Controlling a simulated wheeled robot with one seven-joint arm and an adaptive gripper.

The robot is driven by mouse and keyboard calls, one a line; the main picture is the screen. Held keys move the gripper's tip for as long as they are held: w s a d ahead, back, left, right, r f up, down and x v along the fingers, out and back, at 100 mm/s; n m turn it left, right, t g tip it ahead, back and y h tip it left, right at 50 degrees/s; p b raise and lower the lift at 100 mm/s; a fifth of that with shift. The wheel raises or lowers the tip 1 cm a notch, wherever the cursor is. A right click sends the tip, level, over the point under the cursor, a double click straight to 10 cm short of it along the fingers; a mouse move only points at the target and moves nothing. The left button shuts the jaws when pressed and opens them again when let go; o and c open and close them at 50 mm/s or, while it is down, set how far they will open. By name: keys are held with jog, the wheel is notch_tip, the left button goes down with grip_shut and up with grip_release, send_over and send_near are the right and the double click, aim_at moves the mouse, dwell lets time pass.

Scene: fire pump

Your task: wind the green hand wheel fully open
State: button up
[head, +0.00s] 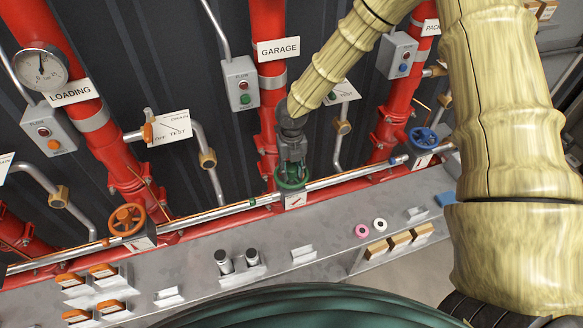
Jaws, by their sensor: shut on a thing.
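The green hand wheel (291,184) sits low on the red GARAGE riser, in the middle of the head view. My gripper (290,166) comes down on it from above and is shut on the wheel. The gripper and wrist hide the wheel's hub and much of its far rim. A small white plate with a red mark (294,200) is just below the wheel; I cannot read a position from it.
An orange hand wheel (127,219) is to the left and a blue one (423,138) to the right. A silver pipe (230,208) runs along the row. Red GARAGE riser (267,100) and grey button box (241,83) stand close to my arm. A grey shelf (215,290) lies in front.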

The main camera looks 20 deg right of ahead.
jog(key=shift+s, duration=0.1)
jog(key=n, duration=0.8)
jog(key=shift+f, duration=0.1)
jog(key=o, duration=1)
